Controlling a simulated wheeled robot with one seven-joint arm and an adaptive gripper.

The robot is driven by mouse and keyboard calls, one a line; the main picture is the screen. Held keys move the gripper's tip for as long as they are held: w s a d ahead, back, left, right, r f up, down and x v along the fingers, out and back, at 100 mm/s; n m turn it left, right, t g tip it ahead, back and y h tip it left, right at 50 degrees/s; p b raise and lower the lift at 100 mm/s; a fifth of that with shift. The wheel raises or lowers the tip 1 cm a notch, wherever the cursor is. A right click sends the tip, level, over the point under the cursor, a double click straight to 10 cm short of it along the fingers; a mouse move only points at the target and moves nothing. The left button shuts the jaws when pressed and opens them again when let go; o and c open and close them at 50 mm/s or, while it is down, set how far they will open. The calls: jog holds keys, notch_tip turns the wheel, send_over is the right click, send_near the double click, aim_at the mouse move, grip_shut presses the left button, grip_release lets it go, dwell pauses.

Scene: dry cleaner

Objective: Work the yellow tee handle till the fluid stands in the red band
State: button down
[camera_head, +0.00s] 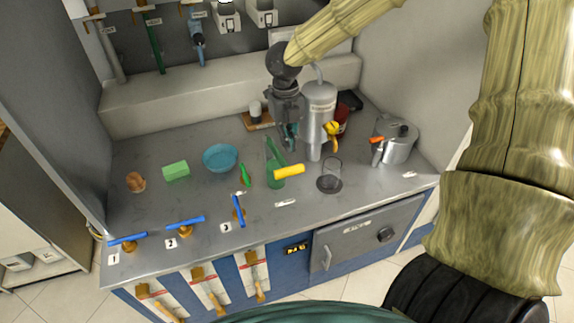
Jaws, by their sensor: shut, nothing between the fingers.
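A yellow bar-shaped handle (289,171), which looks like the tee handle, lies level near the middle of the counter, beside a green see-through vessel (275,181). Whether they are joined is unclear. A clear glass cylinder (331,173) with a dark base stands to the right of the bar. A smaller yellow tap-like part (332,129) sits on the silver tank (320,103). I cannot make out a red band or a fluid level. My gripper (290,139) points down just left of the tank, shut and empty, above and behind the yellow bar, apart from it.
Blue-handled brass taps (185,224) line the front edge. A blue bowl (220,158), green block (176,170) and brown ball-like object (135,181) stand left. A metal pot (396,141) stands right, a dark red jar (342,119) behind the tank. The front centre counter is mostly clear.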

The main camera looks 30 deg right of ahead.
aim_at(289, 167)
jog(key=shift+w+d+f+b, duration=0.1)
jog(key=shift+w+f+b, duration=0.1)
jog(key=shift+f+b, duration=0.25)
jog(key=shift+s+f+b, duration=0.25)
jog(key=shift+f+b, duration=0.3)
jog(key=shift+f, duration=0.05)
notch_tip(289, 167, down, 2)
jog(key=shift+f+b, duration=0.2)
jog(key=shift+b, duration=1)
jog(key=shift+s+f+b, duration=0.2)
jog(key=shift+f+b, duration=1.15)
jog(key=shift+b, duration=0.1)
jog(key=shift+f, duration=0.1)
jog(key=shift+f+b, duration=0.55)
jog(key=shift+f, duration=1.45)
jog(key=shift+w+r, duration=0.1)
jog(key=shift+r, duration=0.1)
